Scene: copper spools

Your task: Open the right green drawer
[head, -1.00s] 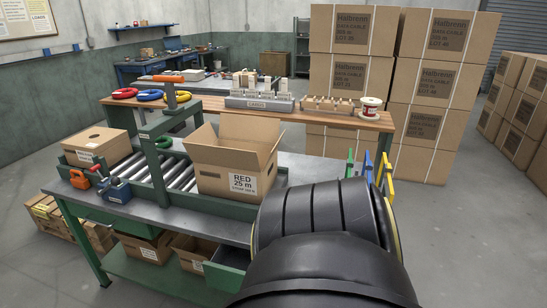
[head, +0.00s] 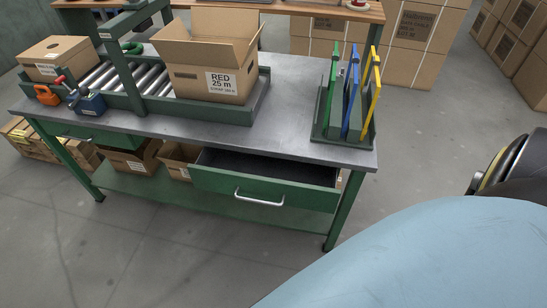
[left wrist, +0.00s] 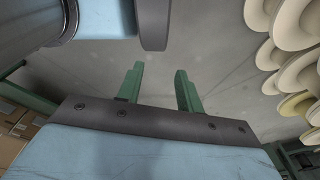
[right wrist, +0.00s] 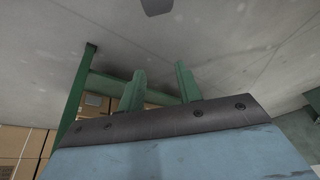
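The right green drawer (head: 262,192) is pulled out from under the bench top in the head view, and its dark inside shows. Its pale bar handle (head: 259,199) is on the front, with no gripper on it. The left green drawer (head: 85,134) sits under the bench's left part and looks shut. My left gripper (left wrist: 159,80) is open and empty in the left wrist view, over grey floor. My right gripper (right wrist: 158,82) is open and empty in the right wrist view, with green frame parts behind it. Neither gripper shows in the head view.
The grey bench top (head: 290,100) carries an open RED 25 m box (head: 210,85), rollers (head: 110,82) and a rack with green, blue and yellow panels (head: 345,134). Cartons stand on the lower shelf. Cream spools (left wrist: 295,60) show in the left wrist view. The floor before the drawer is clear.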

